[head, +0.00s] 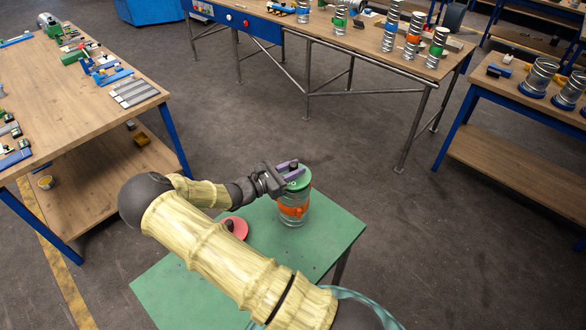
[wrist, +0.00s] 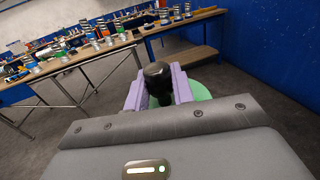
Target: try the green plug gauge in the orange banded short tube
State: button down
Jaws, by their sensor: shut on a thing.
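The orange banded short tube (head: 293,212) stands upright on a small green table. The green plug gauge (head: 299,182) is at the top of the tube, its disc covering the mouth; how deep it sits inside cannot be seen. My gripper (head: 288,169) is above the tube, its purple fingers shut on the gauge's black knob. In the wrist view the fingers clasp the black knob (wrist: 158,82), and part of the green disc (wrist: 201,90) shows behind them. The tube is hidden there.
A red disc with a dark knob (head: 235,227) lies on the green table (head: 322,240), left of the tube. Workbenches with tools stand at left (head: 100,110) and right (head: 520,175). A long bench (head: 370,50) at the back holds several banded tubes.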

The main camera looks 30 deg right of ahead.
jog(key=shift+f+b, duration=0.4)
jog(key=shift+f, duration=0.2)
dwell(0.7)
jog(key=c, duration=1.1)
grip_release()
jog(key=shift+a+f+b, duration=0.15)
jog(key=shift+a+b, duration=0.2)
jog(key=shift+a, duration=0.2)
jog(key=s+a+b, duration=0.1)
jog(key=a+b, duration=0.5)
jog(key=a, duration=1)
jog(key=shift+s+r, duration=0.15)
jog(key=shift+r, duration=0.05)
jog(key=shift+a, duration=0.1)
jog(key=shift+s, duration=0.1)
